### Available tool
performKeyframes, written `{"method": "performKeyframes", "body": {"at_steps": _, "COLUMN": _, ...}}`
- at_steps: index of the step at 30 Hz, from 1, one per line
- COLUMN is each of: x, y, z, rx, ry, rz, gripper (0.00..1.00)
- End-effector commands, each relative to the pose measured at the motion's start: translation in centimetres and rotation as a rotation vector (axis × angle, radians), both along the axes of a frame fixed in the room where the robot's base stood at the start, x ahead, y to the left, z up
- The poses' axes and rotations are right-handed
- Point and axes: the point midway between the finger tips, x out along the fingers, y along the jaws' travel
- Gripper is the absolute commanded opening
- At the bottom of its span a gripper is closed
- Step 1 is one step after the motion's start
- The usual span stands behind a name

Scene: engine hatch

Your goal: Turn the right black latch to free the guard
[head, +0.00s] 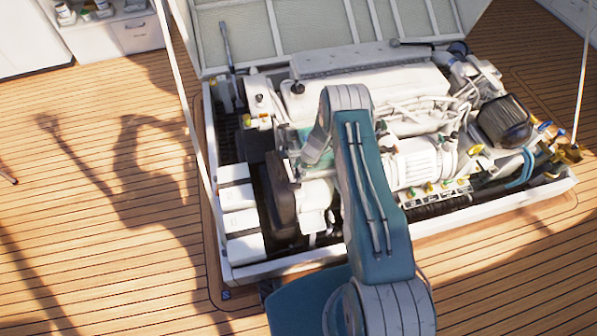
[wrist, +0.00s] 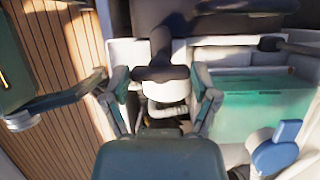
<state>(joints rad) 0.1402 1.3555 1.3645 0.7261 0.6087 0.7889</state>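In the wrist view my gripper (wrist: 160,78) is open, its two fingers wide apart. A dark T-shaped handle (wrist: 160,52), which looks like a black latch, shows between and just beyond the fingertips, in front of a rounded white part. No contact shows between fingers and handle. I cannot tell for sure whether it is the right latch. A dark casing (wrist: 205,18), possibly the guard, spans the top of the wrist view. In the head view a dark casing (head: 281,195) sits at the engine's left end; my arm hides the latch area and most of my gripper there.
A second dark handle (wrist: 290,45) lies at the right of the wrist view, above a translucent green tank (wrist: 250,105). A blue cap (wrist: 277,148) is lower right. White boxes (head: 238,220) line the hatch's left side. The raised hatch lid (head: 290,25) stands behind the engine.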

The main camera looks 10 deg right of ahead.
Motion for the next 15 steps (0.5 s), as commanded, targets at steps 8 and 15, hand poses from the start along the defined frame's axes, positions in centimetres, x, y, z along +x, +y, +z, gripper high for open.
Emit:
{"method": "performKeyframes", "body": {"at_steps": 8, "x": 0.14, "y": -0.02, "z": -0.09, "rx": -0.002, "ry": -0.004, "rz": 0.019, "gripper": 0.29}}
{"method": "performKeyframes", "body": {"at_steps": 15, "x": 0.22, "y": -0.01, "z": -0.15, "rx": -0.003, "ry": -0.004, "rz": 0.129, "gripper": 0.29}}
